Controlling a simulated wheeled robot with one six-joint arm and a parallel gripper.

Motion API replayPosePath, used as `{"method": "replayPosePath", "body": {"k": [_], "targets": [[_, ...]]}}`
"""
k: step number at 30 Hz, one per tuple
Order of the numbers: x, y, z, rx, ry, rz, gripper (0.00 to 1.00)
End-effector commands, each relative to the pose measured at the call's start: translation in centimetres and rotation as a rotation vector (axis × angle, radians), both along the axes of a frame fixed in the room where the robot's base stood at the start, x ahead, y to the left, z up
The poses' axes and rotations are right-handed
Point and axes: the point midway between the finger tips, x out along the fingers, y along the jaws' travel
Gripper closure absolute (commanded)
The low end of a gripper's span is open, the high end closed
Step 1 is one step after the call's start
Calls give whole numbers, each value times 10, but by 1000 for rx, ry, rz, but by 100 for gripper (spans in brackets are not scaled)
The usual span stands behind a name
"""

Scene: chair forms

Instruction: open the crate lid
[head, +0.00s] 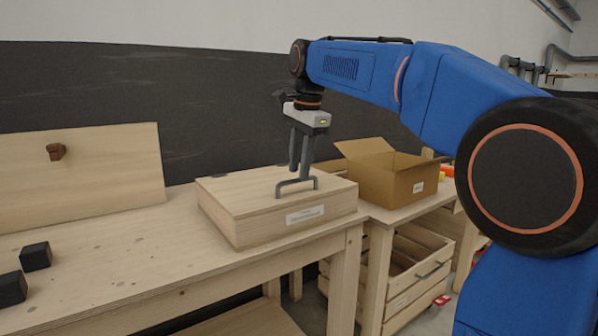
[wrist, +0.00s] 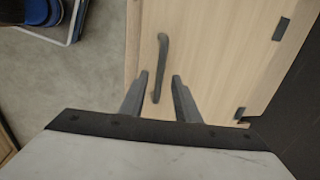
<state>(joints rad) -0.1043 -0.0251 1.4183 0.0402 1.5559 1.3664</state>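The light wooden crate (head: 250,228) stands on the workbench with its lid (head: 235,188) shut. Dark hinges show along the lid's back edge, and a white label is on the front. A grey bar handle (head: 297,183) sits on the lid near its front edge. My gripper (head: 299,174) points down just above the handle, its fingers apart and empty. In the wrist view, the handle (wrist: 162,50) runs into the gap between the two open fingers (wrist: 160,75). Whether either finger touches the handle, I cannot tell.
An open cardboard box (head: 405,187) stands right of the crate. Two black blocks (head: 36,256) lie at the bench's left, before a leaning wooden board (head: 100,185) with a brown knob. A dark wall panel (head: 110,90) rises behind the crate. Slatted wooden crates (head: 425,270) sit below.

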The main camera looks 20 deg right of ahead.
Motion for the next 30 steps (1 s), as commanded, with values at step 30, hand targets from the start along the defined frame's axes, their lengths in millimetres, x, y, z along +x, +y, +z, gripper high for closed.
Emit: {"method": "replayPosePath", "body": {"k": [30], "targets": [[-1, 1, -12, 1, -2, 0, 100]]}}
